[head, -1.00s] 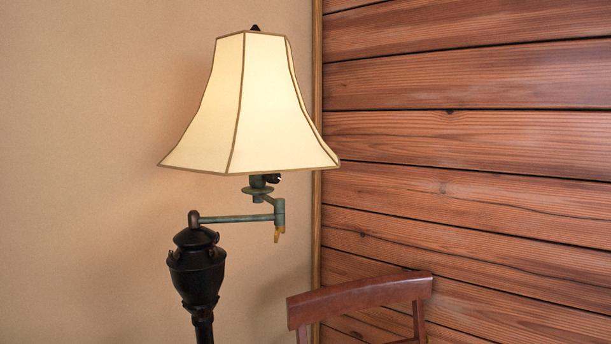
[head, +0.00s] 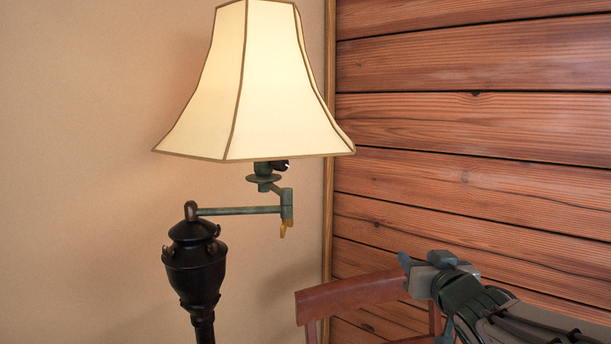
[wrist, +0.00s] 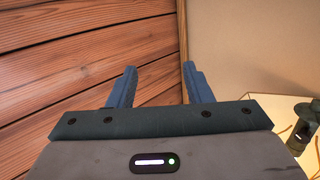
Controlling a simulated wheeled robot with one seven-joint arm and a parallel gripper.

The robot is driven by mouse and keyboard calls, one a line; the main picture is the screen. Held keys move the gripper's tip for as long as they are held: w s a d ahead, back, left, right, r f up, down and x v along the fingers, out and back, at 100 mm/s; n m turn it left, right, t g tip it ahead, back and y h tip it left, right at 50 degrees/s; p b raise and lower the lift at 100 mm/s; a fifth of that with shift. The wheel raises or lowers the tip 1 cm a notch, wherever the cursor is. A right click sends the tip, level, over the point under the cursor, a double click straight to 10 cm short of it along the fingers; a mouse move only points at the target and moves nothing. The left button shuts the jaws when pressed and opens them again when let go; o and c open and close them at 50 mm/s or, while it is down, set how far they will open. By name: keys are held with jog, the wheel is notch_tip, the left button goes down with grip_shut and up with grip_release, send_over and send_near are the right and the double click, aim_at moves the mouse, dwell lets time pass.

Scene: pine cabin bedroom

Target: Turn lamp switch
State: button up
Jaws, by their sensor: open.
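The lit floor lamp (head: 200,265) stands at left centre in the head view, with a cream panelled shade (head: 250,90) and a green swing arm. A small dark switch knob (head: 281,165) with a pale tip sticks out to the right of the socket, just below the shade. In the wrist view, part of the lamp (wrist: 306,118) shows at the lower right edge. My gripper (head: 408,268) is to the right of and below the switch, apart from it. In the wrist view, its two blue fingers (wrist: 160,82) are spread with nothing between them.
A brown wooden chair (head: 345,295) stands right of the lamp, its backrest partly hidden behind my gripper. A plank wall (head: 480,130) is behind at right and a beige wall (head: 80,150) at left. Open space separates my gripper from the lamp.

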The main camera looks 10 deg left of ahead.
jog(key=a+r+n+y, duration=0.5)
jog(key=a+r+y, duration=0.1)
jog(key=r+y, duration=0.2)
jog(key=n+g+y, duration=0.7)
jog(key=y, duration=0.2)
send_near(285, 166)
jog(key=x, duration=0.8)
jog(key=shift+w+a, duration=0.1)
jog(key=c, duration=1)
